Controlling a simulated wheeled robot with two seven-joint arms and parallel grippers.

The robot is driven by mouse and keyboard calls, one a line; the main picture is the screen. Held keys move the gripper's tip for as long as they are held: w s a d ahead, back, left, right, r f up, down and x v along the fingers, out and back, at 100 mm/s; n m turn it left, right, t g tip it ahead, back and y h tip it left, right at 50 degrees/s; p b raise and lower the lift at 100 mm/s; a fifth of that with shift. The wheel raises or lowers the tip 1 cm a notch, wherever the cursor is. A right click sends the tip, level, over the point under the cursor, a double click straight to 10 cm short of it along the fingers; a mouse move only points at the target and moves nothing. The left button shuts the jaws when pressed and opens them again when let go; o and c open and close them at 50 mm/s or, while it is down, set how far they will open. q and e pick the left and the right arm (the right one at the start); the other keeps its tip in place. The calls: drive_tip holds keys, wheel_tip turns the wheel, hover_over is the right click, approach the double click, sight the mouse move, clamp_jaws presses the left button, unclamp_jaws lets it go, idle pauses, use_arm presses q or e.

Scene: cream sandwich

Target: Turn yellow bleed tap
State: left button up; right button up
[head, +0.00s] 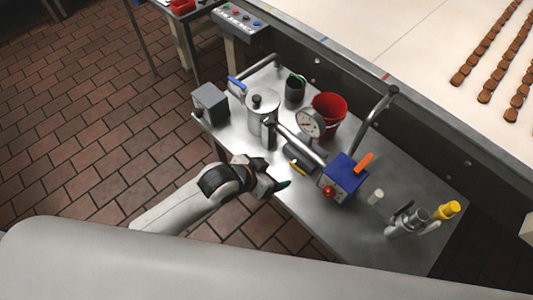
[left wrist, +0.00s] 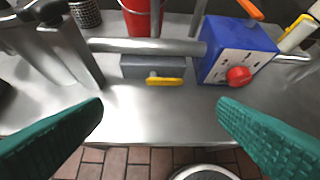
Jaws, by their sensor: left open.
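The yellow bleed tap (left wrist: 165,81) is a small lever on the front of a grey block (left wrist: 150,66) under a horizontal metal pipe. In the left wrist view the lever lies about level, reaching right from a pale stub. It also shows small in the head view (head: 298,168), just beyond my left gripper (head: 278,175). My left gripper is open, with its green fingers (left wrist: 160,102) wide apart on either side below the tap. It is empty and apart from the tap. My right gripper is not in view.
A blue box (head: 343,177) with a red knob and orange lever stands right of the tap. A pressure gauge (head: 309,122), red bucket (head: 329,108) and metal canister (head: 263,109) stand close behind. A yellow-topped fitting (head: 446,209) is at right. The bench front is bare.

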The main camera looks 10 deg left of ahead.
sight(297, 169)
use_arm(q)
drive_tip(key=d+f, duration=0.1)
drive_tip(key=w+d+f, duration=0.1)
drive_tip(key=d+f, duration=0.1)
drive_tip(key=shift+w+d, duration=0.15)
drive_tip(key=shift+w, duration=0.25)
drive_tip(key=x, duration=0.6)
drive_tip(key=shift+w+f, duration=0.2)
drive_tip(key=shift+w, duration=0.05)
drive_tip(key=shift+w+d+f, duration=0.1)
drive_tip(key=shift+w+f, duration=0.15)
drive_tip(key=shift+f, duration=0.05)
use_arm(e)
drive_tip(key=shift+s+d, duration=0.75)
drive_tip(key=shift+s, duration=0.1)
